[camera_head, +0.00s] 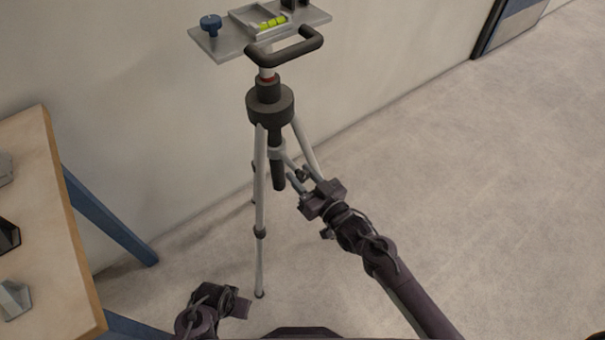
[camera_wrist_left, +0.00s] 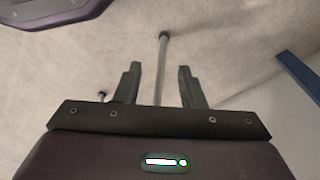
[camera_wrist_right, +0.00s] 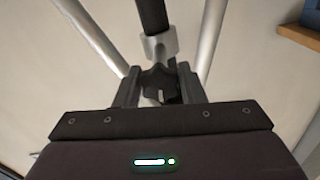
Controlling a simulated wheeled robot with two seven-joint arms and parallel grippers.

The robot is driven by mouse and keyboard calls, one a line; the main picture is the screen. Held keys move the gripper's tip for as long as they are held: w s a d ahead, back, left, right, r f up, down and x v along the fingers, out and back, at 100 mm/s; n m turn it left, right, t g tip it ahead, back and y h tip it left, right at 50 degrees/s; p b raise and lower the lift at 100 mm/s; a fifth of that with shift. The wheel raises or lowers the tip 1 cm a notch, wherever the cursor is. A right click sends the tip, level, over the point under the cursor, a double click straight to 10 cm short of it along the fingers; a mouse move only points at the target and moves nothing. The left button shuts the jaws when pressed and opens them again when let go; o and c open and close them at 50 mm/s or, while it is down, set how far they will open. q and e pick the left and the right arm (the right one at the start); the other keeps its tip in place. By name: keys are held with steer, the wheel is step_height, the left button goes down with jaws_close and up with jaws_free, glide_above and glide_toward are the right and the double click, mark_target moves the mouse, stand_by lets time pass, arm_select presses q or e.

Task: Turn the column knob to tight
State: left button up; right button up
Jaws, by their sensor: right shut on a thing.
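The column knob (camera_wrist_right: 158,82) is a dark lobed knob below a light grey collar (camera_wrist_right: 162,45) on the tripod's dark centre column (camera_wrist_right: 152,14). My right gripper (camera_wrist_right: 158,85) is shut on the knob, with one finger on each side. In the head view the right gripper (camera_head: 297,182) reaches the column from the right, and the knob is small there. A pale mark shows on the knob's face, but I cannot read its setting. My left gripper (camera_wrist_left: 160,84) is open and empty, low and left of the tripod; a tripod leg (camera_wrist_left: 162,65) shows beyond its fingers.
The tripod carries a grey plate (camera_head: 225,45) with a yellow-green level vial (camera_head: 272,23), a blue knob (camera_head: 210,24) and a dark handle (camera_head: 290,50). A wooden table (camera_head: 60,235) with blue legs stands at left. The floor at right is clear.

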steer(key=m+p, duration=0.3)
steer(key=m, duration=0.3)
steer(key=shift+r, duration=0.1)
steer(key=m+p, duration=0.1)
steer(key=m, duration=0.3)
steer(key=shift+p, duration=0.35)
steer(key=m+p, duration=0.1)
steer(key=m, duration=0.1)
steer(key=shift+m, duration=0.4)
arm_select(q)
steer(key=s+a+f+p, duration=0.2)
steer(key=s+a+f, duration=0.2)
steer(key=s+f, duration=0.6)
steer(key=shift+s+a, duration=0.15)
steer(key=shift+s, duration=1.7)
arm_select(e)
steer(key=shift+m, duration=2.8)
arm_select(q)
steer(key=shift+s, duration=0.2)
arm_select(e)
steer(key=o, duration=1)
steer(key=shift+c, duration=0.2)
arm_select(q)
steer(key=shift+w, duration=0.1)
